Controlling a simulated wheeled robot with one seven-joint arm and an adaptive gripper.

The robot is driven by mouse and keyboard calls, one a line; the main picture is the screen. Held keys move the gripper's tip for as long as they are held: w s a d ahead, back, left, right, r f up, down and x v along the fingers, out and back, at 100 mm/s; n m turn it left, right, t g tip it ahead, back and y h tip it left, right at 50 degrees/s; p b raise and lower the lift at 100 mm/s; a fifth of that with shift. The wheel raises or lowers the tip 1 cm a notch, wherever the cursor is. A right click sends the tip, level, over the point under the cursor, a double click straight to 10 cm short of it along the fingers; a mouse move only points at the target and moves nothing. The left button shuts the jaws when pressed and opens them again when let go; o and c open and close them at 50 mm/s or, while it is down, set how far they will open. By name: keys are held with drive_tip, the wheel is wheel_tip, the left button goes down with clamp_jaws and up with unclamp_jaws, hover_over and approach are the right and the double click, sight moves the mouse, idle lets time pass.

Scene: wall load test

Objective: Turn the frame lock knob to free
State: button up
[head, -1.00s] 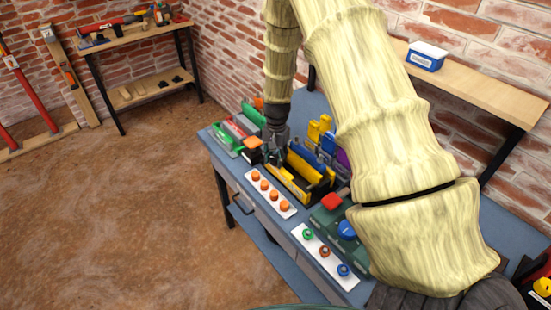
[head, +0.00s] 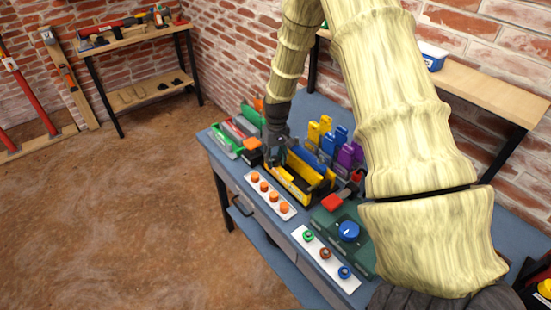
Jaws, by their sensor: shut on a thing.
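My gripper (head: 272,158) points down at the left end of a yellow-and-black frame-like holder (head: 312,193) on the blue bench. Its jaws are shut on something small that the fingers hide. I cannot make out a frame lock knob there by shape or label. A blue round knob (head: 348,231) sits on a green box (head: 358,258) nearer the bench's front right, well apart from my gripper.
A white strip with several orange knobs (head: 273,196) lies in front of the yellow holder. Another white strip (head: 318,261) carries green, brown and blue knobs. Yellow, blue and purple upright pieces (head: 335,140) stand behind. A red block (head: 332,202) sits near the green box.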

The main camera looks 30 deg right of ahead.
sight(276, 159)
drive_tip(key=shift+n, duration=0.5)
drive_tip(key=o, duration=1)
drive_tip(key=shift+o, duration=0.2)
wheel_tip(276, 159, up, 12)
drive_tip(key=shift+d, duration=0.2)
idle(0.4)
